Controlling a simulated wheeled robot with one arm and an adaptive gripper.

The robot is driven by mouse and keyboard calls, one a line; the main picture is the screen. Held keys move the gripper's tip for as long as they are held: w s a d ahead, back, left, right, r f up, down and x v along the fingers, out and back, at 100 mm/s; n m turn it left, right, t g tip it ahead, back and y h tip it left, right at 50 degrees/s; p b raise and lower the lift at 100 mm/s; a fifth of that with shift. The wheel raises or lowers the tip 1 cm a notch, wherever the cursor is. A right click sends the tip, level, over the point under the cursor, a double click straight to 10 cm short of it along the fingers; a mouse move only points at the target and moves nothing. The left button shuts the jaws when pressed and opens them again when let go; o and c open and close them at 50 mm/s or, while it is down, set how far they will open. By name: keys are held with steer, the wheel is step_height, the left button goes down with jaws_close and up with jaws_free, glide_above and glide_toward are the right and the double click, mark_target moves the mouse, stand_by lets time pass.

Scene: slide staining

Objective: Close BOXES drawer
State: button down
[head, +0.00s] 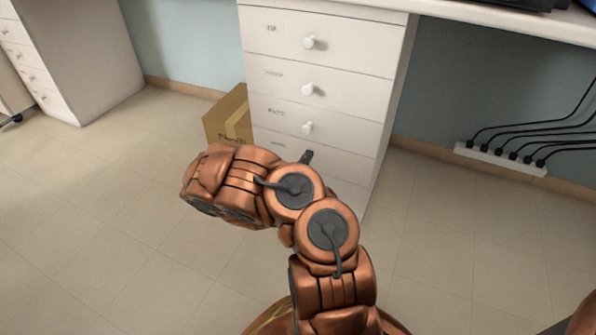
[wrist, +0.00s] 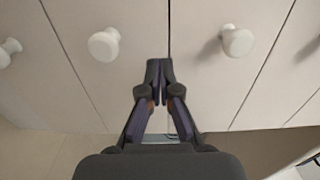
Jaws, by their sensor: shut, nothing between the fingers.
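A white drawer unit (head: 355,62) stands under the bench in the head view, with several stacked drawers and round white knobs. Small labels sit at the left of the drawer fronts, but I cannot read which says BOXES. All the fronts look close to flush; I cannot tell if one stands slightly out. My arm hides the lower fronts. In the wrist view, my gripper (wrist: 160,70) is shut and empty. Its tips are at the drawer fronts, beside a dark seam, between a knob (wrist: 104,44) and another knob (wrist: 237,41). I cannot tell whether they touch.
A cardboard box (head: 229,118) stands on the floor left of the drawer unit. A power strip (head: 500,158) with several black cables lies at the right by the wall. Another white cabinet (head: 85,60) stands at the far left. The tiled floor between is clear.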

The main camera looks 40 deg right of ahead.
steer(key=p+v, duration=0.3)
steer(key=v, duration=0.6)
steer(key=shift+s+a, duration=0.2)
steer(key=shift+a, duration=0.15)
steer(key=shift+f, duration=0.1)
